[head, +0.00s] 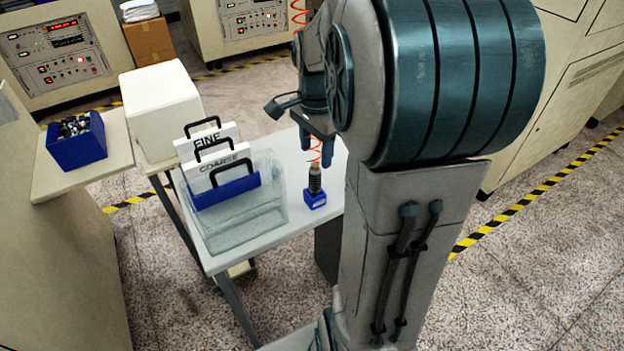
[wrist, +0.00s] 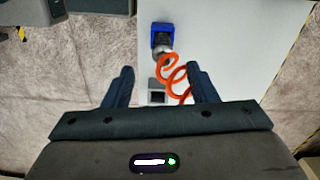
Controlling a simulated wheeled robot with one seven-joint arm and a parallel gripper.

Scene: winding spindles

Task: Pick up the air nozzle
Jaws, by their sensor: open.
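The air nozzle (head: 315,180) is a dark, narrow piece standing upright in a small blue holder (head: 316,201) on the white table. An orange coiled hose (head: 315,150) rises from its top. In the wrist view the nozzle (wrist: 161,50) sits at the blue holder (wrist: 161,36), ahead of the fingers, with the orange hose (wrist: 175,78) curling across toward the right finger. My gripper (head: 319,146) is open above the nozzle and apart from it. In the wrist view my gripper (wrist: 158,80) has nothing held between its fingers. The hose partly hides the nozzle there.
A clear bin (head: 245,225) with black-handled frames marked FINE and COARSE stands left of the holder. A white box (head: 160,108) is behind it. A blue box of dark parts (head: 76,142) sits on a ledge at left. Machines line the back.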

